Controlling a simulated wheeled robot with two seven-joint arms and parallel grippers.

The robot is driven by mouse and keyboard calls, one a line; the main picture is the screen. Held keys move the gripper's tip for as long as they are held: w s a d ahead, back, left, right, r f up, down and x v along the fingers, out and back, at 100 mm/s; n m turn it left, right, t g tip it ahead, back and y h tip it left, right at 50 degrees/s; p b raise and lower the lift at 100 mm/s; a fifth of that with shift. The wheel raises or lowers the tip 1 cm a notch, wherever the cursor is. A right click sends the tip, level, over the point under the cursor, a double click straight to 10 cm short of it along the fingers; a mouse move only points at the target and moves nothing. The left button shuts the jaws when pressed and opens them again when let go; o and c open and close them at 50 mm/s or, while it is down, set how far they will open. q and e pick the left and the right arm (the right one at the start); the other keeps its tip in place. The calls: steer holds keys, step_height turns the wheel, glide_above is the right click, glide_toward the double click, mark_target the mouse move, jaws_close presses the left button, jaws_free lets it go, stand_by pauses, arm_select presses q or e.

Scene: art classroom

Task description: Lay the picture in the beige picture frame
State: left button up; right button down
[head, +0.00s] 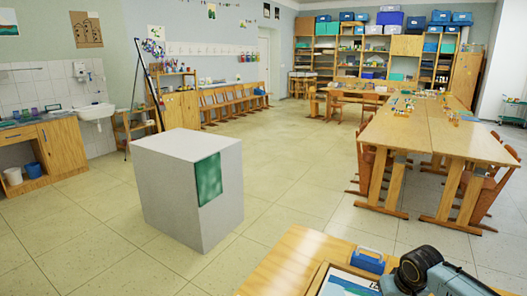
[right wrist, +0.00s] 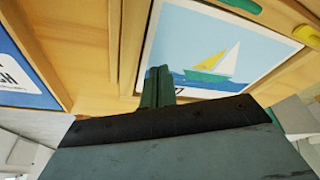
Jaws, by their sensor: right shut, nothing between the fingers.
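The picture (right wrist: 205,50), a sailboat with yellow and white sails on blue water with a white border, lies flat in the right wrist view. Part of it also shows at the bottom of the head view (head: 345,284). Beige wooden strips (right wrist: 132,45) run along its left side, seemingly the picture frame; I cannot tell whether the picture sits fully inside. My right gripper (right wrist: 157,82) is shut and empty, its fingertips over the picture's lower left corner, hiding part of it. I cannot tell whether they touch. My left gripper is not in view.
A blue and white lettered item (right wrist: 22,75) is left in the wrist view. Green and yellow items (right wrist: 306,36) lie at upper right. A white block (head: 185,185) stands on open floor.

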steer(key=shift+f, duration=0.5)
stand_by(0.4)
step_height(320, 180, up, 7)
steer(key=p, duration=0.7)
steer(key=shift+p, duration=0.35)
